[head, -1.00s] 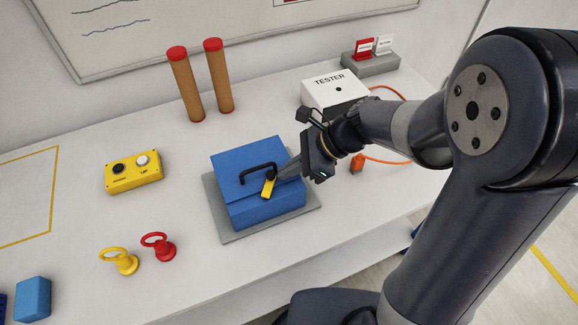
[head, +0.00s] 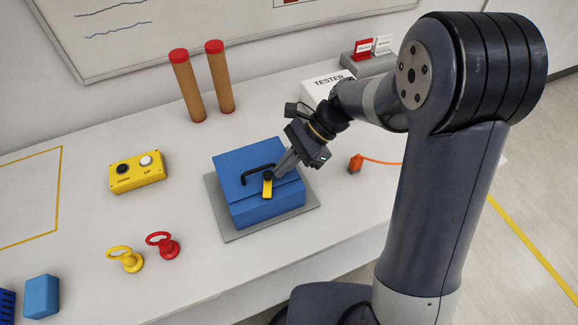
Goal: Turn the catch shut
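The blue box (head: 262,208) stands on a grey plate (head: 232,236) on the white table, its lid down. A black handle (head: 254,172) is on the lid. The yellow catch (head: 267,187), with a dark knob at its upper end, sits at the lid's front edge and hangs down over the front. My gripper (head: 276,172) reaches in from the upper right, its fingers at the catch's knob. The fingers overlap in this view, so I cannot tell whether they are closed on the catch.
A yellow button box (head: 137,173) and yellow and red ringed plugs (head: 127,259) (head: 163,246) stand left of the box. Two brown posts (head: 187,88) (head: 219,80) with red tops stand behind. The tester (head: 318,88) is behind my arm. An orange connector (head: 356,163) lies to the right.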

